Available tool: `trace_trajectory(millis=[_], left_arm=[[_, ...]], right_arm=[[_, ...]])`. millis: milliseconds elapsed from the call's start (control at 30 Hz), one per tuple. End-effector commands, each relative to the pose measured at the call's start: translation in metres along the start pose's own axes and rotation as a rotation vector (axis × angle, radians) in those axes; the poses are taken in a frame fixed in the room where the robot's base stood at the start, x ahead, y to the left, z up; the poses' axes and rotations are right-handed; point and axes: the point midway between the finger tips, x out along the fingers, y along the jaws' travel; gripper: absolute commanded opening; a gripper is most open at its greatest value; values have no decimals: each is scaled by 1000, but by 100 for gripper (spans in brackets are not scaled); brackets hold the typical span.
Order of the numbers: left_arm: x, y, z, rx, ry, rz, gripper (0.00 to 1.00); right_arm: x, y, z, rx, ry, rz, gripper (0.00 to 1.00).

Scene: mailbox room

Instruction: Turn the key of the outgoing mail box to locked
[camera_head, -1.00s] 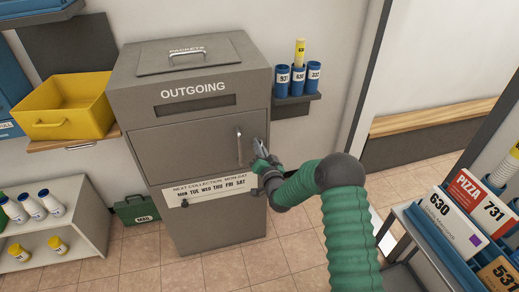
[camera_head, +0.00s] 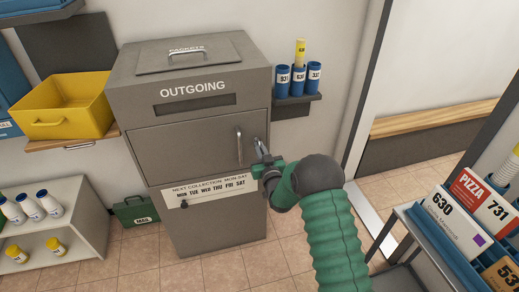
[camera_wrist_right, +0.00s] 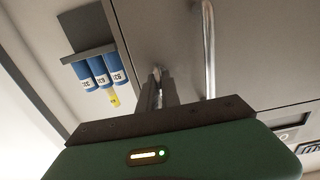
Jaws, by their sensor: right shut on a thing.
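The grey outgoing mail box (camera_head: 190,140) stands against the wall with its door closed. A vertical metal handle (camera_head: 239,147) is on the right part of the door; it also shows in the right wrist view (camera_wrist_right: 209,50). My right gripper (camera_head: 259,146) is at the door's right edge, just right of the handle. In the right wrist view its fingers (camera_wrist_right: 156,88) are shut on a small metal piece, which looks like the key (camera_wrist_right: 157,72). The fingers mostly hide the key, so its angle is unclear. My left gripper is not in view.
A small shelf with blue tubes (camera_head: 297,80) is on the wall right of the box. A yellow bin (camera_head: 62,107) sits at left. A rack of parcels (camera_head: 455,220) stands at the right front. A green case (camera_head: 136,210) is on the floor.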

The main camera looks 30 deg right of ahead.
Motion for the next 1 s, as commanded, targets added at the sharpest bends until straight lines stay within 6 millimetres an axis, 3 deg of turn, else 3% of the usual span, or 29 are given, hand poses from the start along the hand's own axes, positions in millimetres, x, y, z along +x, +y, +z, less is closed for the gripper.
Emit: trace_trajectory(millis=[400,433,600,867,1000], left_arm=[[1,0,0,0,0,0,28],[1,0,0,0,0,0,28],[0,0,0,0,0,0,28],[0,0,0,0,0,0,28],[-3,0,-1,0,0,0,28]], right_arm=[[-2,-1,7,-11,-15,-3,0],[-2,-1,7,-11,-15,-3,9],[-2,-1,4,-10,-10,-2,29],[-2,0,1,-9,-4,-1,29],[-12,0,0,-9,-6,-1,29]])
